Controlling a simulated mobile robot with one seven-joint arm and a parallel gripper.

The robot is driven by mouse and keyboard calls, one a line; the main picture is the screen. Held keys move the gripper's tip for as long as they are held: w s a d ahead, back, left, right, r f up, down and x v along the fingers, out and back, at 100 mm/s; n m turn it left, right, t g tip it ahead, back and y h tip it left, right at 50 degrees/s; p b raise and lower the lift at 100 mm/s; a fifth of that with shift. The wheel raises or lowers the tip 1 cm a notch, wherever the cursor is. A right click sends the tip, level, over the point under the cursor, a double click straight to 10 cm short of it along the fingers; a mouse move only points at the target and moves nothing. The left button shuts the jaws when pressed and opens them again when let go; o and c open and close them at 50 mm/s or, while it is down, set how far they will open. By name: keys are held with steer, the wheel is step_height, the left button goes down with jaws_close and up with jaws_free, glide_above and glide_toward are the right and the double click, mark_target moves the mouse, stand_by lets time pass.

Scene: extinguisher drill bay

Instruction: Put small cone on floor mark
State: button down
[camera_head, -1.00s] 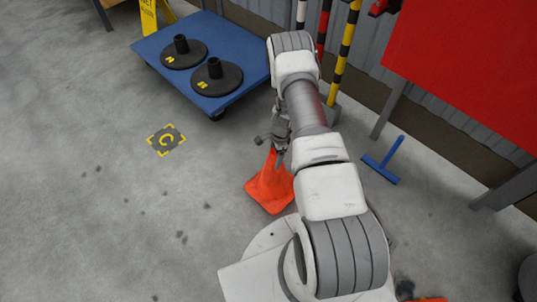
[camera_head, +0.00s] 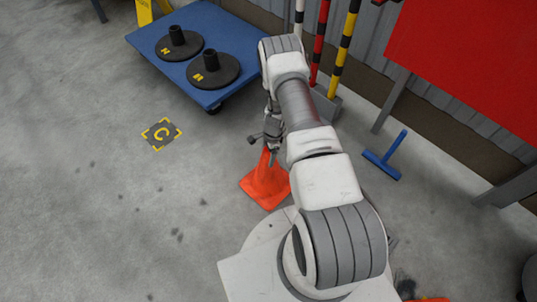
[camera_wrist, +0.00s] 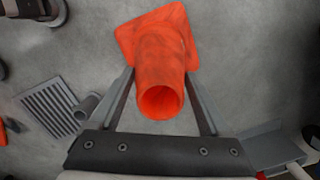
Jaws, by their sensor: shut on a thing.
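The small orange cone (camera_head: 266,184) is upright beside my base in the head view. It also shows in the wrist view (camera_wrist: 160,55), its open top facing the camera. My gripper (camera_wrist: 160,98) is shut on the cone near its top, one finger on each side. In the head view my gripper (camera_head: 268,138) is partly hidden by my arm. I cannot tell whether the cone's base touches the floor. The floor mark (camera_head: 161,134), a dark square with a yellow C and yellow corner brackets, lies to the left of the cone and is bare.
A blue platform (camera_head: 205,95) holding two black weighted bases stands at the back. Striped posts (camera_head: 345,45) stand in a holder by the wall. A blue T-shaped thing (camera_head: 385,160) lies right of my arm. Open floor lies between cone and mark.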

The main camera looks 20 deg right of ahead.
jaws_free()
steer(key=shift+f, duration=0.1)
